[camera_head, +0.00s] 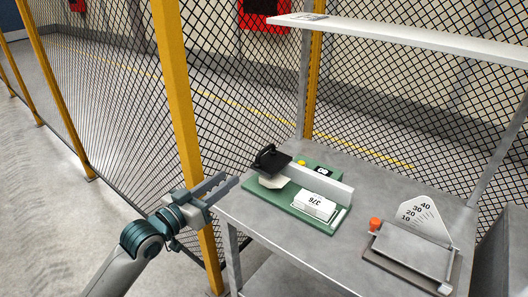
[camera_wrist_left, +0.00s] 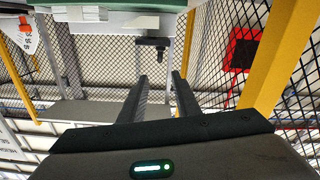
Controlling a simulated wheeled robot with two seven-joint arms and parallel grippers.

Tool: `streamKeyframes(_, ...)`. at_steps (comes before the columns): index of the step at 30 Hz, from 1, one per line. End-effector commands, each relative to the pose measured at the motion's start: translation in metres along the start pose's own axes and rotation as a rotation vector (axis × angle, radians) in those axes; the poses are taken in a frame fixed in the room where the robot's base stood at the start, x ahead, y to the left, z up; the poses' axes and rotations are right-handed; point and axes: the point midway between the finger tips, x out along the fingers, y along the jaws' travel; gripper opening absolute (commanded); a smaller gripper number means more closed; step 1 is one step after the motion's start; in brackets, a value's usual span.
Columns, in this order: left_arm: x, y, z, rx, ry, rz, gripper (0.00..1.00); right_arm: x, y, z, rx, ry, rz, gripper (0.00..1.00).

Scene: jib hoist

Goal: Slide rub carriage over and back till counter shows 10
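The rub carriage is a black block with a handle (camera_head: 271,158), at the left end of a pale rail (camera_head: 318,183) on a green base (camera_head: 300,216). A pale piece shows under it. A small black counter (camera_head: 322,172) sits behind the rail; its digits are small and look turned, so I cannot read them surely. My left gripper (camera_head: 227,182) is open and empty, left of the carriage and apart from it. In the left wrist view the dark handle (camera_wrist_left: 151,43) shows beyond the open fingers (camera_wrist_left: 160,76). My right gripper is out of view.
A white numbered block (camera_head: 314,204) sits on the green base. A gauge plate (camera_head: 424,218) and an orange knob (camera_head: 375,224) stand at the right of the grey table (camera_head: 270,235). A yellow post (camera_head: 178,90) and mesh fence stand close to my left arm. A shelf (camera_head: 400,38) hangs above.

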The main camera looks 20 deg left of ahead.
Motion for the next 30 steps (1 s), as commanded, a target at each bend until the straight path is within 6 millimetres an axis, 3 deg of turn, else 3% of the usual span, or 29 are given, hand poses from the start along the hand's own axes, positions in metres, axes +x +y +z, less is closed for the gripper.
streamKeyframes(11, 0.001, 0.0, 0.0, -0.002, 0.001, 0.0, 0.29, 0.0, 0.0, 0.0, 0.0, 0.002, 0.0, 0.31)
streamKeyframes(17, 0.011, 0.0, -0.001, -0.003, 0.002, 0.0, 0.29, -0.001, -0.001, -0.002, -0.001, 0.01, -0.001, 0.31)
streamKeyframes(23, 0.034, 0.0, -0.002, -0.003, 0.002, 0.0, 0.29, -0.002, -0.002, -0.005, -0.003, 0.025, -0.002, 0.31)
streamKeyframes(30, 0.077, 0.0, -0.002, -0.004, 0.002, 0.0, 0.29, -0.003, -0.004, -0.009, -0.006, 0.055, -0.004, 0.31)
